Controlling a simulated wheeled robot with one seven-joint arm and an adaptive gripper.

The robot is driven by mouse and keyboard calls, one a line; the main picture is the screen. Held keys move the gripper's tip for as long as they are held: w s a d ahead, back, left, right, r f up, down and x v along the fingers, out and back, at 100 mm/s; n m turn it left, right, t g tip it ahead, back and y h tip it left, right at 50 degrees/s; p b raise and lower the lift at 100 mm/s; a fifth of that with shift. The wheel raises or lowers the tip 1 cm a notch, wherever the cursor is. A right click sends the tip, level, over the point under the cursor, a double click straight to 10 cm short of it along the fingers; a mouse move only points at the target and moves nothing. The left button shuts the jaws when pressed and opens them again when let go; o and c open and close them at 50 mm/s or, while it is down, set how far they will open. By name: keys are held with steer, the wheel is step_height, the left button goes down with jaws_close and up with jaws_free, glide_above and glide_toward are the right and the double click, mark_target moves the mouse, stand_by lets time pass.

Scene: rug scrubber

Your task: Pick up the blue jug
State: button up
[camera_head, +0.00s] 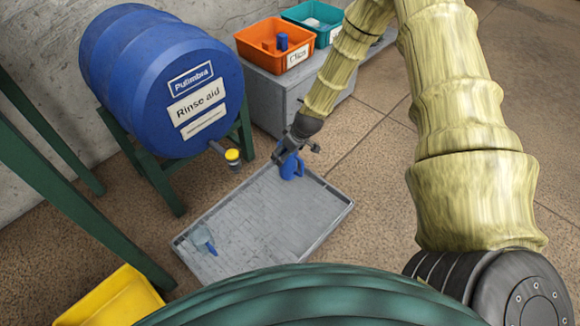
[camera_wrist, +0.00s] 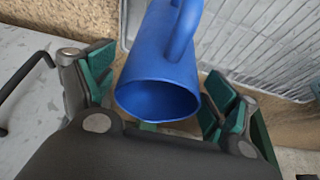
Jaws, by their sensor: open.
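The blue jug (camera_head: 291,167) stands near the back right corner of the grey tray (camera_head: 335,213) in the head view. My gripper (camera_head: 299,148) is at the top of the jug, coming down from above. In the wrist view the jug (camera_wrist: 160,75) shows its open round mouth toward the camera and its handle at upper right. My gripper's green-padded fingers (camera_wrist: 155,95) are open, one on each side of the jug. Whether either pad touches it I cannot tell.
A large blue barrel (camera_head: 130,70) on a green stand has a yellow-capped tap (camera_head: 232,156) near the tray. A small pale scoop with a blue part (camera_head: 203,239) lies at the tray's left. An orange bin (camera_head: 262,52) and a teal bin (camera_head: 300,12) stand on a grey block behind.

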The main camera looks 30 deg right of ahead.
steer(key=b+x, duration=0.1)
steer(key=x, duration=0.2)
steer(key=shift+w, duration=0.1)
steer(key=c, duration=1)
